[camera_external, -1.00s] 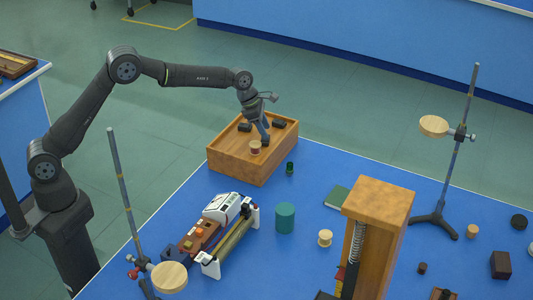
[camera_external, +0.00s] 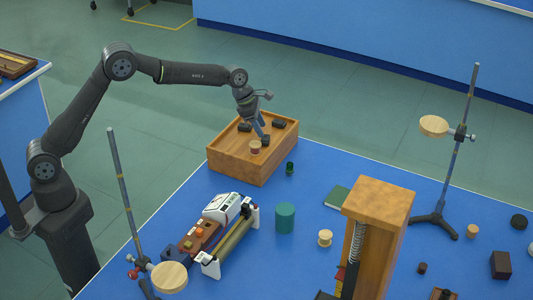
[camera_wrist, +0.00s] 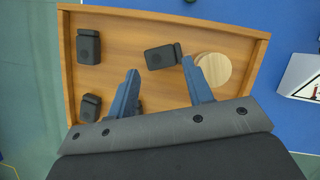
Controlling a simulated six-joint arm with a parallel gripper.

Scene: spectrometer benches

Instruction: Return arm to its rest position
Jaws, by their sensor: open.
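My gripper (camera_external: 262,132) hangs over the wooden tray (camera_external: 233,168) at the far left of the blue bench. In the wrist view its two blue fingers (camera_wrist: 163,85) are spread apart with nothing between them. Several black blocks lie in the tray, one of them (camera_wrist: 162,56) just beyond the fingertips. A round pale wooden piece (camera_wrist: 212,68) is beside the right finger in the wrist view; it also shows near the tray's front in the external view (camera_external: 255,147). I cannot tell whether the finger touches it.
A spectrometer-like instrument (camera_external: 212,230), a teal cylinder (camera_external: 285,218) and a small green piece (camera_external: 290,168) stand near the tray. Two rod stands rise at the left (camera_external: 122,190) and right (camera_external: 458,150). A tall wooden block (camera_external: 380,205) stands at the front.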

